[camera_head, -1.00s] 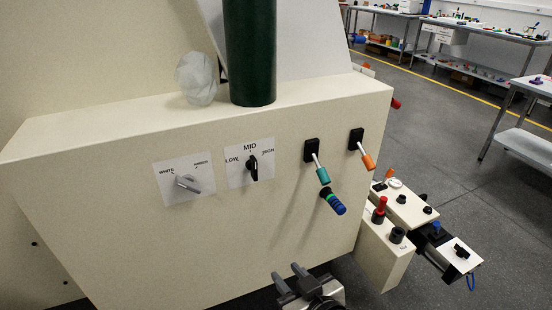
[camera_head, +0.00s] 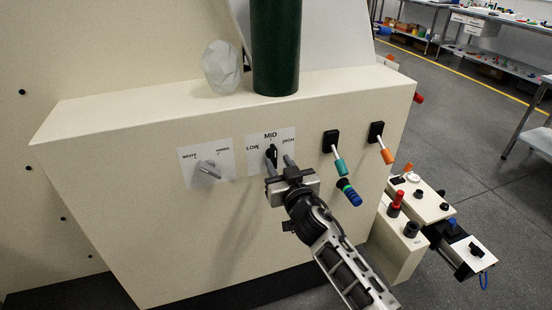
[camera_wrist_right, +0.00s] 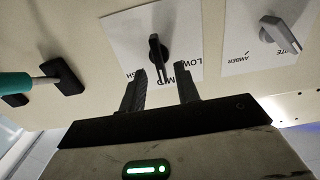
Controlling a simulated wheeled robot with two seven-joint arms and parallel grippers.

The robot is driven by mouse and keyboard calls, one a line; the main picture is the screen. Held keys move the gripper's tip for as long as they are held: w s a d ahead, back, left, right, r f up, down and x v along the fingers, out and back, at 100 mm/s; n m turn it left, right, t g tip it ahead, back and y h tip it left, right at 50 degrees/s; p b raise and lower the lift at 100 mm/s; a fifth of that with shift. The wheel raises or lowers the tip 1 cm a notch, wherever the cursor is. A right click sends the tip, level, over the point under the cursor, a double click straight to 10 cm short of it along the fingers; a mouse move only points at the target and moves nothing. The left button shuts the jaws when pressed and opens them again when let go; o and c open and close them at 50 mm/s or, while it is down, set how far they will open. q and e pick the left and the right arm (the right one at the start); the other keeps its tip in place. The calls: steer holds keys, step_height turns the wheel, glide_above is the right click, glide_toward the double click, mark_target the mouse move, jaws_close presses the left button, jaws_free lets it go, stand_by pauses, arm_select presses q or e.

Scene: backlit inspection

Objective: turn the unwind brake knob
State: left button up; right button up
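A black knob (camera_head: 272,152) sits on a white plate marked LOW, MID and HIGH on the front of the cream cabinet. No label in view names a brake. The knob also shows in the right wrist view (camera_wrist_right: 157,50). My right gripper (camera_head: 280,162) is open and empty in front of this plate, its fingers pointing at the panel. In the right wrist view the fingertips (camera_wrist_right: 160,76) stand apart, one on each side of the knob's lower end. I cannot tell whether they reach past its face. My left gripper is out of view.
A grey knob (camera_head: 208,168) on another plate is left of the black one. Levers with teal (camera_head: 340,166) and orange (camera_head: 387,156) grips and a blue-banded handle (camera_head: 350,192) stick out at the right. A dark green cylinder (camera_head: 276,45) stands on top.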

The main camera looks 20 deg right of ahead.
mark_target(274, 157)
steer(key=shift+w, duration=1.45)
steer(key=shift+c, duration=0.3)
jaws_close()
steer(key=shift+a+n, duration=0.1)
steer(key=shift+n, duration=0.3)
steer(key=n+b, duration=0.1)
steer(key=n, duration=0.4)
steer(key=shift+a+f+n, duration=0.1)
steer(key=shift+n, duration=0.2)
steer(key=n, duration=0.5)
steer(key=shift+a+f, duration=0.1)
steer(key=shift+a, duration=0.05)
steer(key=shift+n, duration=0.4)
steer(key=shift+o, duration=0.3)
jaws_free()
